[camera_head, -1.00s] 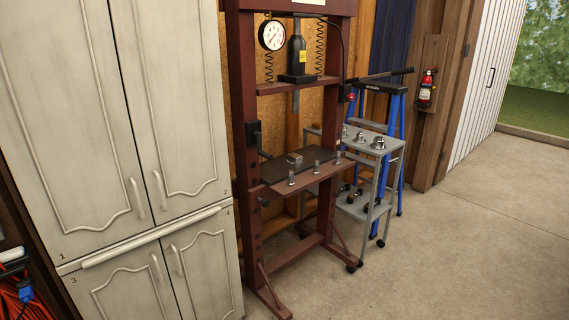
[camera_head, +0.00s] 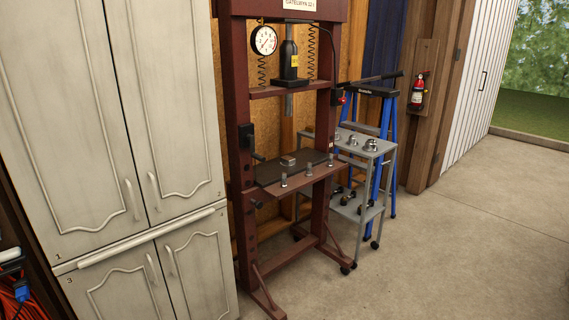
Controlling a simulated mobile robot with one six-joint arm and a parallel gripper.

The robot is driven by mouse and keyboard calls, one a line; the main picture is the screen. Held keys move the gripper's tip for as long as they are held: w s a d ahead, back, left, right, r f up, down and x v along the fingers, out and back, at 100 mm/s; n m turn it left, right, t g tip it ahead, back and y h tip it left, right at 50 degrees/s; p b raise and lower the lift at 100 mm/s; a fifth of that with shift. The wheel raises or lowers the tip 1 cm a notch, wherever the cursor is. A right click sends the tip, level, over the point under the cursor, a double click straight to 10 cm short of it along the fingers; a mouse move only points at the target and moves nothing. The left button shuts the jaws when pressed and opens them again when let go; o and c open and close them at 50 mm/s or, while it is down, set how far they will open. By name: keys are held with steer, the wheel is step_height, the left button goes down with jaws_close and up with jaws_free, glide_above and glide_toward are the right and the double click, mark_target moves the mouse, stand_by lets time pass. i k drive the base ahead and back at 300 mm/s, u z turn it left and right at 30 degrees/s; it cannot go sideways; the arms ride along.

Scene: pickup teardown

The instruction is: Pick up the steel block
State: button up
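A small grey metal block (camera_head: 288,161), which looks like the steel block, sits on the dark plate (camera_head: 268,176) on the bed of the red-brown press (camera_head: 237,110). It lies below the press ram (camera_head: 289,104), with a clear gap between them. Several small upright metal pins stand along the front ledge of the bed, one of them in the middle (camera_head: 309,171). My gripper is not in view.
White cabinets (camera_head: 175,100) stand close on the left. A grey cart (camera_head: 380,147) with metal parts and a blue stand (camera_head: 393,150) are right of the press. Concrete floor (camera_head: 450,250) is clear in front and to the right.

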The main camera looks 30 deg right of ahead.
mark_target(287, 160)
steer(key=z, duration=0.1)
steer(key=i, duration=0.95)
steer(key=u, duration=0.1)
